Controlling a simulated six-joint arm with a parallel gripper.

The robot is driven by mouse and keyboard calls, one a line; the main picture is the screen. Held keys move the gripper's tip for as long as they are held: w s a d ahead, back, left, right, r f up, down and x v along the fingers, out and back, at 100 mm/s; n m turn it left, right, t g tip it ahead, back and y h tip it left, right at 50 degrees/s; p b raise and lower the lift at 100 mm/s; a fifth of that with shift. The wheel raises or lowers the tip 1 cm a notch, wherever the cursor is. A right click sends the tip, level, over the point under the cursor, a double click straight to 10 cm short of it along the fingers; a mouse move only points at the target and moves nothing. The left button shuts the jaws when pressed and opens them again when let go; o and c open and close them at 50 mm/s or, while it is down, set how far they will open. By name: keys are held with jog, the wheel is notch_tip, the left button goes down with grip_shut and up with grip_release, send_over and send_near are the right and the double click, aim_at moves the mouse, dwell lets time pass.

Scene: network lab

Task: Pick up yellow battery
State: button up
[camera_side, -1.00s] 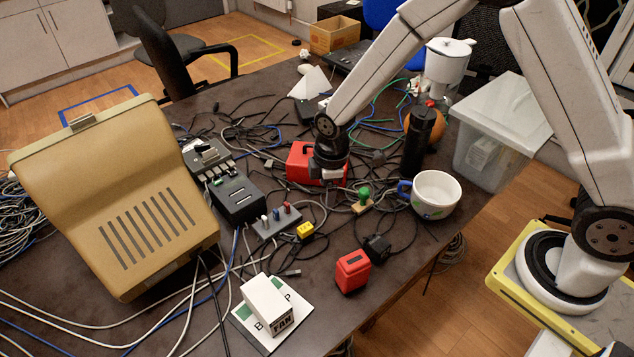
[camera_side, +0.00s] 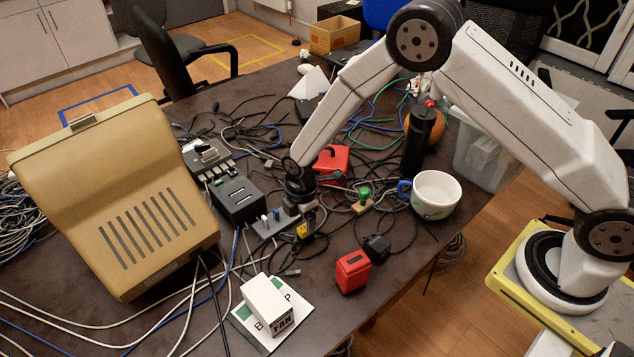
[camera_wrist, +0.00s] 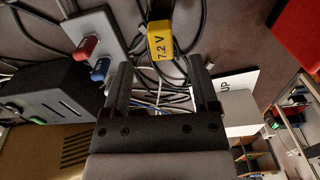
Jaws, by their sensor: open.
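The yellow battery (camera_side: 302,231) lies on the dark table in front of the grey switch block, partly hidden by my gripper in the side view. In the wrist view the battery (camera_wrist: 160,43), marked "7.2 V", shows just beyond the fingertips, lined up with the gap between them. My gripper (camera_wrist: 161,75) is open with nothing between its fingers. In the side view my gripper (camera_side: 304,220) points down right over the battery; the exact height above it is hard to tell.
The grey switch block (camera_side: 270,226) with red and blue switches is close beside the battery. A black box (camera_side: 238,203) stands behind it. A red battery (camera_side: 352,272), a black plug (camera_side: 377,248) and a white cup (camera_side: 437,194) are to the right. Cables lie all around.

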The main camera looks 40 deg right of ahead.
aim_at(304, 227)
jog(key=shift+f, duration=0.5)
jog(key=shift+f, duration=0.1)
jog(key=shift+s+f, duration=0.1)
jog(key=shift+f, duration=2.4)
grip_shut()
